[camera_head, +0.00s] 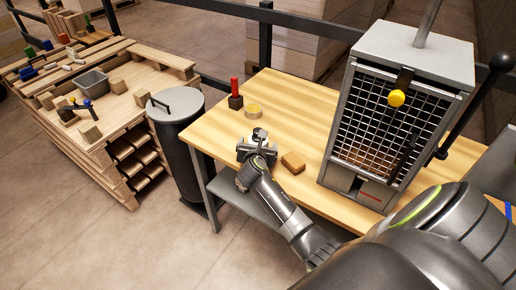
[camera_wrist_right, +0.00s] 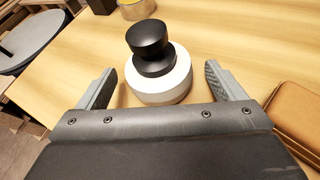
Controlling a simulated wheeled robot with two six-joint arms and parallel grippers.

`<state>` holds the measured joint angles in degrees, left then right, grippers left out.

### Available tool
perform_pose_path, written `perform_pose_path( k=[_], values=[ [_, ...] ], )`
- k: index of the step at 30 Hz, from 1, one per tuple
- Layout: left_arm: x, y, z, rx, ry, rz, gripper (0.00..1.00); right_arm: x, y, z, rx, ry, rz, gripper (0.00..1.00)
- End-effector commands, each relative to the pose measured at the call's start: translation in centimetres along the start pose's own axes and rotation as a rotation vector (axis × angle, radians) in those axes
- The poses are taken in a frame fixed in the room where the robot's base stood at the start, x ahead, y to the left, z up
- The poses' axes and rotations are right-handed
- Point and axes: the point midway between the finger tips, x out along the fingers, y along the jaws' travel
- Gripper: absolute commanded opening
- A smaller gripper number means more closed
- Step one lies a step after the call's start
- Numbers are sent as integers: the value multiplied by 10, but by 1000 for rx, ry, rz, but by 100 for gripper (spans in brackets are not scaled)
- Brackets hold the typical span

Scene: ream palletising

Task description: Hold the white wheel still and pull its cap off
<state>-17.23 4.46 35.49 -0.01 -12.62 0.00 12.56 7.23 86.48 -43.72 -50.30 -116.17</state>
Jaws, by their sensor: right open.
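The white wheel (camera_wrist_right: 166,88) stands on the wooden table in the right wrist view, with its black knob-like cap (camera_wrist_right: 147,38) on top. My right gripper (camera_wrist_right: 161,70) is open, with one finger on each side of the wheel and visible gaps between them. In the head view the right gripper (camera_head: 257,149) is low over the table's near left part. The wheel (camera_head: 260,133) shows small there, at the gripper's far side. My left gripper is in neither view.
A brown block (camera_head: 293,163) lies right of the gripper. A yellowish disc (camera_head: 253,111) and a red-handled item on a black base (camera_head: 235,97) are behind the wheel. A wire-mesh cabinet (camera_head: 395,125) stands on the right. A dark bin (camera_head: 180,135) stands left of the table.

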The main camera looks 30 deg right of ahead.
Motion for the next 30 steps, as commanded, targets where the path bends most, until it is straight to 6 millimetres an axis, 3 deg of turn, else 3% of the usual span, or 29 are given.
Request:
perform_pose_path(
  k=[11,24,30],
  values=[
    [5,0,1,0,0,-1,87,5,0,1,1,0,0,90],
    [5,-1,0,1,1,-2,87,5,0,1,1,-1,1,33],
    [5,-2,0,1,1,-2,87,5,1,3,1,-2,1,33]
  ],
)
